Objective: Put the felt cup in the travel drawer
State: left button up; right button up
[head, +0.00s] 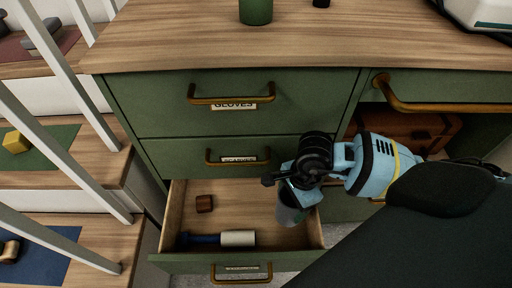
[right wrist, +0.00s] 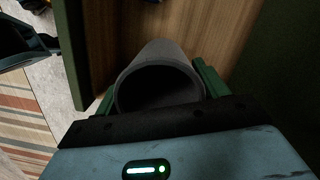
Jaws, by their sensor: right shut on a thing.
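The felt cup (head: 290,212) is a grey, hollow cylinder. My right gripper (head: 292,190) is shut on it, over the right part of the open bottom drawer (head: 190,264). In the right wrist view the cup (right wrist: 160,88) sits between the green fingers with its open mouth toward the camera. The drawer's label is too blurred to read surely. Whether the cup touches the drawer floor cannot be told.
The drawer holds a small brown block (head: 204,203) and a roller (head: 237,238) with a blue handle. Shut drawers labelled gloves (head: 150,105) and scarves (head: 170,158) are above. White posts (head: 60,155) stand left. The drawer's middle floor is bare.

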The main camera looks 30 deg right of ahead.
aim_at(290, 206)
pick_arm(q)
jog(key=shift+s+f, duration=0.1)
pick_arm(e)
jog(key=shift+f, duration=0.25)
notch_tip(290, 206, down, 5)
jog(key=shift+r+b, duration=0.2)
jog(key=shift+b, duration=0.65)
pick_arm(q)
jog(key=shift+s+f+g+b, duration=0.2)
jog(key=shift+f+b, duration=0.25)
jog(key=shift+f, duration=0.5)
jog(key=shift+s+f+g+b, duration=0.15)
jog(key=shift+f+b, duration=0.3)
jog(key=shift+f, duration=0.5)
pick_arm(e)
jog(key=shift+f, duration=2.45)
pick_arm(q)
jog(key=shift+f, duration=0.1)
pick_arm(e)
jog(key=shift+f, duration=0.1)
jog(key=shift+f, duration=0.15)
jog(key=o, duration=0.9)
pick_arm(q)
jog(key=shift+s, duration=0.3)
pick_arm(e)
jog(key=shift+o, duration=0.3)
pick_arm(q)
jog(key=shift+s, duration=0.1)
